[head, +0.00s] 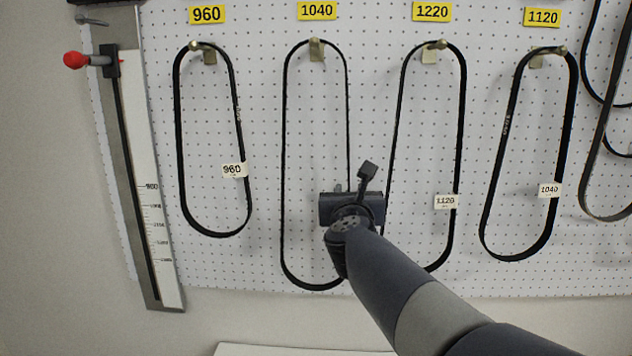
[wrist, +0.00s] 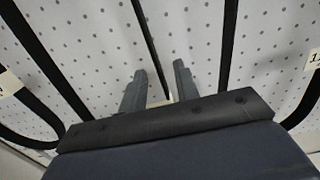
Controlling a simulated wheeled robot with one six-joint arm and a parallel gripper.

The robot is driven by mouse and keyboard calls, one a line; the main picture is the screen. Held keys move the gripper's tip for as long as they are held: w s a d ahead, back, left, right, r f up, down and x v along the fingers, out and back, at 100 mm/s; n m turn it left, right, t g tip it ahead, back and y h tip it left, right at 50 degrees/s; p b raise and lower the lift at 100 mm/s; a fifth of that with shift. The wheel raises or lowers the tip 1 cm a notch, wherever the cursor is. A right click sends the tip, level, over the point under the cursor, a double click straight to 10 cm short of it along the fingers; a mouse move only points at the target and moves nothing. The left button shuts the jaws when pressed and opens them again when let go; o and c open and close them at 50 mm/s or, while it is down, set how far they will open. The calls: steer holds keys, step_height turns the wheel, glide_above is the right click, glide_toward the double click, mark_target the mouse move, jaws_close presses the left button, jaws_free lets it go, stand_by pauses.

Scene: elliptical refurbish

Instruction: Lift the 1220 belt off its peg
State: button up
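The peg under the yellow 1220 label (head: 432,11) holds a black belt (head: 461,120) whose tag (head: 446,202) reads 1120. No belt tag reading 1220 is visible. The longest belt (head: 284,170) hangs from the peg (head: 316,50) under the 1040 label (head: 317,10); no readable tag shows on it. My gripper (head: 352,200) is in front of that belt's right strand, hiding part of it. In the wrist view my gripper (wrist: 160,75) is open, with a thin dark strand (wrist: 146,40) and a pale patch showing between its fingers. Contact cannot be told.
A belt tagged 960 (head: 178,130) hangs at left under the 960 label. A belt tagged 1040 (head: 571,120) hangs under the 1120 label. More belts overlap at the right edge. A measuring scale (head: 150,210) with a red knob stands at far left. Neighbouring strands flank my gripper.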

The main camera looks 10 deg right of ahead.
mark_target(349, 187)
steer(key=shift+w+d, duration=0.15)
steer(key=shift+w, duration=0.8)
steer(key=shift+w+d, duration=0.15)
steer(key=shift+w, duration=0.75)
steer(key=shift+c, duration=0.5)
jaws_close()
steer(key=shift+r, duration=0.1)
